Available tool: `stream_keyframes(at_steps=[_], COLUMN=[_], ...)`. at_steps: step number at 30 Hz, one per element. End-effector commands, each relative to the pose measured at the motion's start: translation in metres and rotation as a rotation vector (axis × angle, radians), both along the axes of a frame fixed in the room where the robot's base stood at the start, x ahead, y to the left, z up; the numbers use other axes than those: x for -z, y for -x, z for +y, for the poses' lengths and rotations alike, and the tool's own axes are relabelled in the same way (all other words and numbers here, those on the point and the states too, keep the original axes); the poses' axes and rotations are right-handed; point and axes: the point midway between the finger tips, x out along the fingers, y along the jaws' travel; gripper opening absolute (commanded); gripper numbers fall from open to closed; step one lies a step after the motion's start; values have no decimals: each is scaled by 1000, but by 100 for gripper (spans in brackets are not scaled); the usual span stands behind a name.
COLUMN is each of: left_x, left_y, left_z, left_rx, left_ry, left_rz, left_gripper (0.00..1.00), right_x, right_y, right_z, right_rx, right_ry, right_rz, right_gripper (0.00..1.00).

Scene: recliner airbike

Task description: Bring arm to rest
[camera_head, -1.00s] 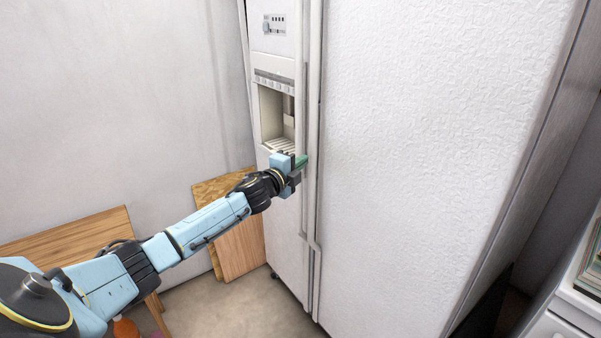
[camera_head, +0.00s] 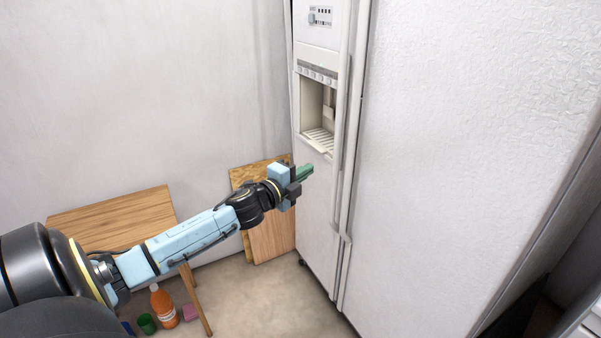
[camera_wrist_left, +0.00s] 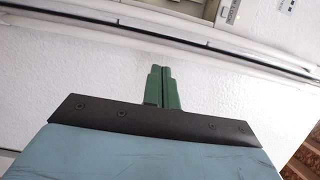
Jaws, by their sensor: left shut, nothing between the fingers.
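My left arm (camera_head: 195,238) reaches in from the lower left in the head view. Its left gripper (camera_head: 306,172) has green fingers and is shut and empty. It is in front of the white fridge (camera_head: 470,130), below the dispenser recess (camera_head: 318,112) and left of the long door handles (camera_head: 348,130). In the left wrist view the green fingers (camera_wrist_left: 161,85) are together with nothing between them, and the white fridge surface (camera_wrist_left: 60,65) lies beyond. My right gripper is not in view.
A wooden table (camera_head: 115,220) stands by the wall at left. Under it are an orange bottle (camera_head: 163,308), a green item (camera_head: 147,324) and a pink item (camera_head: 191,312). Wooden boards (camera_head: 270,235) lean beside the fridge. The floor (camera_head: 260,300) in front is clear.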

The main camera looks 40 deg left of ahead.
Motion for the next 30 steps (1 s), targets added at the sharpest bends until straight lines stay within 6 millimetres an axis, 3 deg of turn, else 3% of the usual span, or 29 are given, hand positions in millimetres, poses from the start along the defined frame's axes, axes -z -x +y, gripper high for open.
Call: stream_keyframes(at_steps=[6, 24, 27, 29, 30], left_x=[0, 1, 18, 41, 62], left_y=[11, 12, 13, 17, 21], left_z=[1, 2, 6, 10, 14], left_rx=[0, -2, -18, -41, -62], left_ry=[0, 2, 30, 71, 109], left_rz=[0, 2, 29, 67, 101], left_gripper=[0, 0, 0, 0, 0], right_x=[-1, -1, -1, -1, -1], right_y=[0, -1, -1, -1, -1], right_z=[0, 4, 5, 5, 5], right_rx=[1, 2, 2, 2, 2], right_ry=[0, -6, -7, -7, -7], right_rz=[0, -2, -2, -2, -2], right_gripper=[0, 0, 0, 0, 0])
